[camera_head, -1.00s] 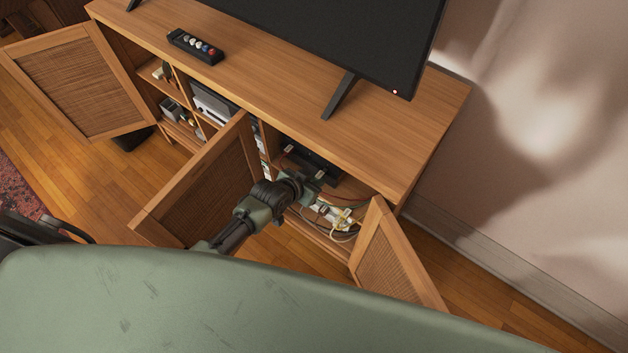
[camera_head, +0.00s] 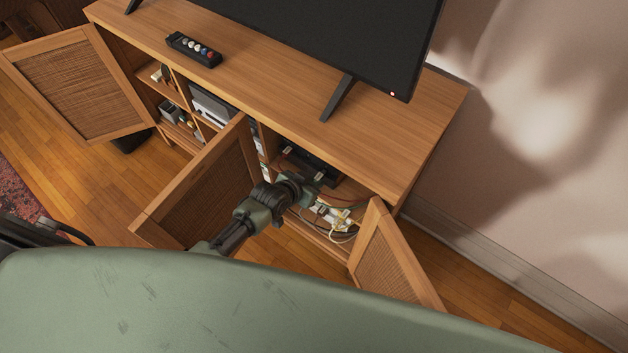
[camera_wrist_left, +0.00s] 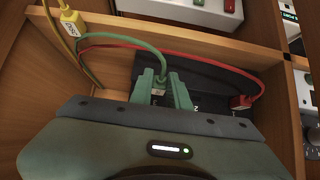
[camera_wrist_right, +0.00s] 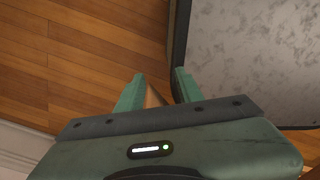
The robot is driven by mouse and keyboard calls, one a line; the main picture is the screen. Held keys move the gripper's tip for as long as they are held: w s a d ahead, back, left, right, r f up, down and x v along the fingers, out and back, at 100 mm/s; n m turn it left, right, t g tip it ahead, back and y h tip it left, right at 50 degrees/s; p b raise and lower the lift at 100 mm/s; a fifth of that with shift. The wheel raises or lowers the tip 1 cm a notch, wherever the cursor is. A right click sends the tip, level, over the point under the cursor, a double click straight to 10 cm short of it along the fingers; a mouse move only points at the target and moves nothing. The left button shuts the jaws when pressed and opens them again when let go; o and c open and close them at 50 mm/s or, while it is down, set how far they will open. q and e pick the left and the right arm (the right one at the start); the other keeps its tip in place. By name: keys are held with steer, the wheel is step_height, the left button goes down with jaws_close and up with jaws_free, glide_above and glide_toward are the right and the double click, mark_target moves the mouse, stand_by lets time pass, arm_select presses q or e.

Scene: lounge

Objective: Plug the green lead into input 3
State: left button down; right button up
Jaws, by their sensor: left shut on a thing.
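My left gripper (camera_head: 318,184) reaches into the open right compartment of the cabinet. In the left wrist view it (camera_wrist_left: 163,88) is shut on the plug of the green lead (camera_wrist_left: 130,38), and a pale label shows between the fingers. The plug is right at the black switch box (camera_wrist_left: 205,80); my fingers and wrist hide its tip and most sockets, so I cannot tell whether it is seated. A "2" shows on the box right of the fingers. A red plug (camera_wrist_left: 241,102) sits at the box's right end. My right gripper (camera_wrist_right: 157,90) is open and empty above the floor.
Open cabinet doors flank my left arm: the middle door (camera_head: 205,185) and right door (camera_head: 390,255). A yellow plug (camera_wrist_left: 71,18) with a label hangs at the left wrist view's upper left. A white power strip (camera_head: 333,215) and tangled cables lie in the compartment.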

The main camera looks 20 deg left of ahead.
arm_select(q)
steer(key=shift+w+d+b, duration=0.3)
steer(key=shift+w, duration=0.55)
steer(key=c, duration=1.3)
jaws_free()
steer(key=p+v, duration=0.1)
steer(key=v, duration=0.7)
steer(key=shift+p, duration=0.35)
steer(key=shift+f, duration=0.15)
